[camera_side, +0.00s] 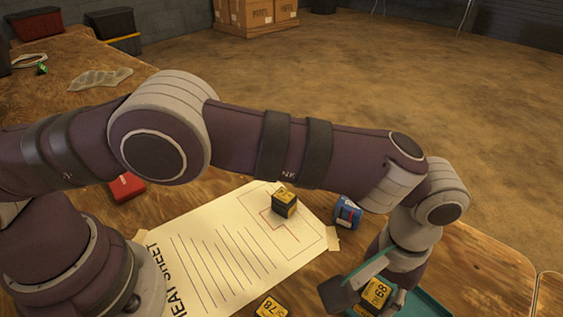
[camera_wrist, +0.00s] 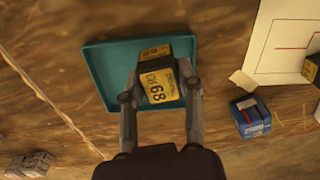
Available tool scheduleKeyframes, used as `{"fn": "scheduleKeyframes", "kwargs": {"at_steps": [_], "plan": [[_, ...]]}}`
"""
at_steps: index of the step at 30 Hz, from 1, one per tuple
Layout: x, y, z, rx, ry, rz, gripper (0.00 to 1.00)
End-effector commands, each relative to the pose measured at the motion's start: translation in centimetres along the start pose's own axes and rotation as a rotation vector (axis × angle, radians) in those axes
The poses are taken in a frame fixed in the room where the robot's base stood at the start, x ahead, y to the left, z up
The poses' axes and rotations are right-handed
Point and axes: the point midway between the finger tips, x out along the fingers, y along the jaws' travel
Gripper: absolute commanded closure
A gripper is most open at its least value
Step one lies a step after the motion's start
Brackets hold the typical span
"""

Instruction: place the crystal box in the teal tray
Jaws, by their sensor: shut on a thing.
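My gripper (camera_wrist: 160,82) is shut on a black box with yellow labels marked 68, which looks like the crystal box (camera_wrist: 160,94). The box also shows between the fingers in the side view (camera_side: 376,293). The teal tray (camera_wrist: 98,72) lies beneath my gripper, and the box is over it in the wrist view. In the side view, the tray (camera_side: 428,304) is partly hidden by my gripper. I cannot tell whether the box touches the tray floor.
A similar black and yellow box (camera_side: 285,203) stands on the paper sheet (camera_side: 225,245). Another, marked 78 (camera_side: 271,307), is at the bottom edge. A blue box (camera_side: 347,212) stands near the tray. A red item (camera_side: 126,187) lies further left. A small worn block (camera_wrist: 30,164) is at lower left.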

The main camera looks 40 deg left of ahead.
Motion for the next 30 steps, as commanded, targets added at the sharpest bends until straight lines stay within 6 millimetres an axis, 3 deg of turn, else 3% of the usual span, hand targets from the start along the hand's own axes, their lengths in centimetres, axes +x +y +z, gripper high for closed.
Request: {"fn": "scheduleKeyframes", "kwargs": {"at_steps": [23,24,29,30], "plan": [[1.8,0.0,0.0,-0.001,0.002,0.003,0.91],[1.8,0.0,0.0,-0.001,0.002,0.003,0.61],[1.7,0.0,0.0,-0.001,0.002,0.003,0.4],[1.7,0.0,0.0,-0.001,0.002,0.003,0.4]]}}
